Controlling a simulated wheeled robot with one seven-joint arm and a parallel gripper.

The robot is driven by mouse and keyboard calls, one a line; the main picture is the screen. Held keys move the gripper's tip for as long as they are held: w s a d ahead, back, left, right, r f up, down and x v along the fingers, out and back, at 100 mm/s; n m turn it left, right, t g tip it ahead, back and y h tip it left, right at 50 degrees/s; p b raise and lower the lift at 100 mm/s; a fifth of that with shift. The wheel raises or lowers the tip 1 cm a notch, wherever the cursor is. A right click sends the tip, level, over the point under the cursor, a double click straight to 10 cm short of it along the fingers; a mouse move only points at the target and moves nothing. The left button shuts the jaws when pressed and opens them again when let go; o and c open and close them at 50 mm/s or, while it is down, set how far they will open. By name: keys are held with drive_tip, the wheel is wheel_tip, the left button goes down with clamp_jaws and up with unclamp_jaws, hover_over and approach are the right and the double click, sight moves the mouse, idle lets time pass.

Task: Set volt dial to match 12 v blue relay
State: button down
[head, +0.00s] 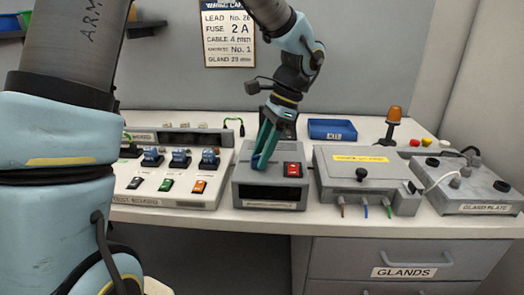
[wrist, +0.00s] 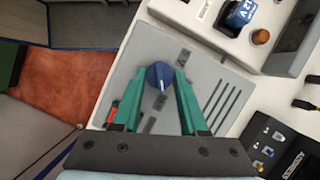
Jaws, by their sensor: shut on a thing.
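The volt dial is a round blue knob (wrist: 158,75) with a pale pointer mark, on top of a grey unit (wrist: 150,50). In the wrist view its mark points down, towards my palm. My gripper (wrist: 160,73) has green fingers on either side of the knob and is shut on it. In the head view my gripper (head: 259,164) reaches down onto the grey unit (head: 270,190), and its fingers mostly hide the knob. A blue relay marked 12V (wrist: 238,14) sits on the pale board beside the unit. Several blue relays stand on the test board (head: 130,194).
A red switch (head: 293,170) is on the unit, right of my fingers. A grey box with cables (head: 365,170) and the gland plate box (head: 480,195) stand to the right. A blue tray (head: 332,130) and an orange beacon (head: 394,114) are behind.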

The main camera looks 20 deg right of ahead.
drive_tip(key=n, duration=0.1)
drive_tip(key=n+g+p, duration=0.1)
drive_tip(key=n, duration=0.1)
drive_tip(key=n+g+p, duration=0.1)
drive_tip(key=n, duration=0.1)
drive_tip(key=shift+w+r+h, duration=0.15)
drive_tip(key=shift+w+h, duration=0.1)
drive_tip(key=shift+h, duration=0.05)
drive_tip(key=n+p, duration=0.1)
drive_tip(key=n, duration=0.1)
drive_tip(key=n+g+h+p, duration=0.1)
drive_tip(key=n, duration=0.2)
drive_tip(key=shift+w+a, duration=0.15)
drive_tip(key=shift+n+g, duration=0.3)
drive_tip(key=shift+c, duration=2.2)
unclamp_jaws()
drive_tip(key=b+v, duration=0.1)
drive_tip(key=v, duration=0.9)
drive_tip(key=shift+w+r, duration=0.15)
drive_tip(key=shift+r, duration=0.1)
